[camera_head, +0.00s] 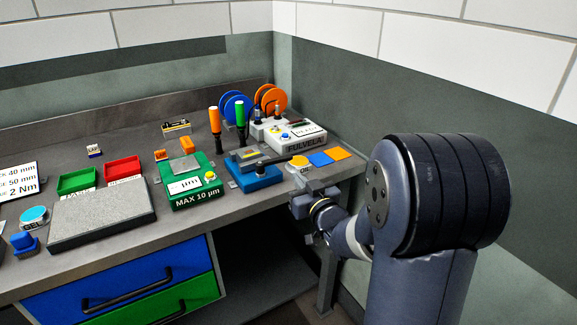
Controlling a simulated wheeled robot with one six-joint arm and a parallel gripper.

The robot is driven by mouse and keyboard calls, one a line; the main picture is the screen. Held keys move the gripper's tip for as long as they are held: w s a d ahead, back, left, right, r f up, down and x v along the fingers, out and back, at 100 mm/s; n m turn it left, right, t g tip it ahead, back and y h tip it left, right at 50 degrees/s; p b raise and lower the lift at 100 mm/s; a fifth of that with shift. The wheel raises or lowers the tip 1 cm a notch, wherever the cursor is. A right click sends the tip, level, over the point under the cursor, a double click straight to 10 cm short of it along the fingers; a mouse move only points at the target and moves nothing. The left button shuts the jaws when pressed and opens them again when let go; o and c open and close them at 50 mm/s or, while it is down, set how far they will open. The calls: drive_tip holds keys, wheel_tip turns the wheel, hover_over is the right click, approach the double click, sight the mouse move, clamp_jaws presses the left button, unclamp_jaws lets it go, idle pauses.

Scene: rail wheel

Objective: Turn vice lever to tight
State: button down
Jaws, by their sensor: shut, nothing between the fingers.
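The blue vice (263,180) stands near the front right edge of the bench, with grey metal jaws on top. Its lever (276,162) is a dark bar that points right and ends in a yellow-orange knob by a label. My gripper (301,205) is at the bench's front edge, below and close to the knob. It is shut with nothing held. Its fingertips are small and hard to make out, and I cannot tell whether they touch the lever.
A green gauge block (190,196) stands left of the vice. A white FULVELA device (297,138), spools and two upright screwdrivers stand behind it. Orange and blue pads (320,159) lie right of the knob. A wall closes the right side. A grey plate (102,217) lies left.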

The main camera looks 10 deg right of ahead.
sight(284, 159)
drive_tip(key=w, duration=0.3)
drive_tip(key=w+a+p, duration=0.1)
drive_tip(key=w, duration=0.2)
drive_tip(key=shift+w+a, duration=0.15)
drive_tip(key=shift+w, duration=0.25)
drive_tip(key=shift+w+f+b, duration=0.1)
drive_tip(key=shift+w+b, duration=0.2)
drive_tip(key=shift+b, duration=0.15)
drive_tip(key=shift+w+b, duration=0.25)
drive_tip(key=shift+b, duration=0.05)
drive_tip(key=shift+r, duration=0.4)
drive_tip(key=shift+f, duration=0.1)
